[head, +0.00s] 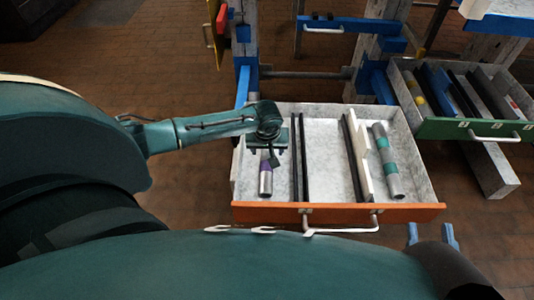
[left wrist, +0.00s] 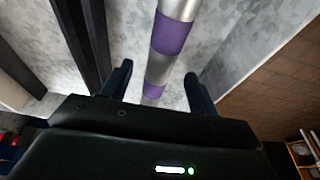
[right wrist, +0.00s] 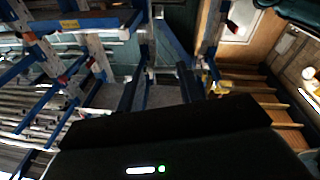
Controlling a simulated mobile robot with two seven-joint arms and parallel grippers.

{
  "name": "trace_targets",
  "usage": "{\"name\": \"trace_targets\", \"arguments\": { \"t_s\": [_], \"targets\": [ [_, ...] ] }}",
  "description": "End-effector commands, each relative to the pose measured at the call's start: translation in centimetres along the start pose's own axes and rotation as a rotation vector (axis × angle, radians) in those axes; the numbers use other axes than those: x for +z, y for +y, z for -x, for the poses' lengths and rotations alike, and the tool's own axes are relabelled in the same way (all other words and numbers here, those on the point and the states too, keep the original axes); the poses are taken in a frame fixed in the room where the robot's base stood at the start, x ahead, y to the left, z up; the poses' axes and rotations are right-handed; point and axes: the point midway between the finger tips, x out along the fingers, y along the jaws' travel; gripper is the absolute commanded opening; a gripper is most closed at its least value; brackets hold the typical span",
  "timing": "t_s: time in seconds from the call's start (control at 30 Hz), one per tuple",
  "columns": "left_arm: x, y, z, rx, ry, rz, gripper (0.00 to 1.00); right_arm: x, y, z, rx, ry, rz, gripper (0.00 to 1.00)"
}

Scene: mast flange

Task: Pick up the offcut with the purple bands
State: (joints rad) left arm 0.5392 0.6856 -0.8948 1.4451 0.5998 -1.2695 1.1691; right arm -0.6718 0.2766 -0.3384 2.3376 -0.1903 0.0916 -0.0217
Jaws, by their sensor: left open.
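The offcut with the purple bands (head: 265,178) is a grey metallic tube lying in the left compartment of the orange-fronted drawer (head: 338,213). In the left wrist view, the banded offcut (left wrist: 167,37) runs between the two finger lines of my left gripper (left wrist: 158,70). My left gripper (head: 268,150) is open above the tube's far part and hides that part in the head view. Whether the fingers reach down beside the tube is unclear. My right gripper (head: 432,236) is open and empty in front of the drawer, at the lower right; its fingers also show in the right wrist view (right wrist: 160,75).
Black dividers (head: 301,160) stand just right of the banded tube. A teal-banded offcut (head: 386,160) lies in the drawer's right compartment, beside a cream divider (head: 358,158). A green-fronted drawer (head: 470,129) with several pieces is open at the right. Blue rack posts stand behind.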

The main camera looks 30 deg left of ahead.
Motion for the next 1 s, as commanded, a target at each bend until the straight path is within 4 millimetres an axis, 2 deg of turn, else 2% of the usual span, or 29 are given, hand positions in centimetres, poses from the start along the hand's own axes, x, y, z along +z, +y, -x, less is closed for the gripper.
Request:
{"name": "trace_targets", "arguments": {
  "t_s": [0.03,0.2,0.53,1.0],
  "targets": [
    [0.1,-0.1,-1.5,-0.003,0.001,0.0,0.6,0.6,-0.2,0.0,-0.002,0.015,-0.009,0.36],
    [0.0,-0.1,-3.6,-0.002,0.0,0.0,0.6,0.4,-0.2,-0.3,-0.004,0.038,-0.051,0.36],
    [0.0,-0.1,-4.0,0.0,0.0,-0.001,0.6,0.1,-0.3,-0.4,-0.006,0.039,-0.066,0.36],
    [0.0,-0.2,-4.0,-0.001,-0.001,-0.001,0.22,0.1,-0.3,-0.4,-0.006,0.04,-0.065,0.36]
  ]
}}
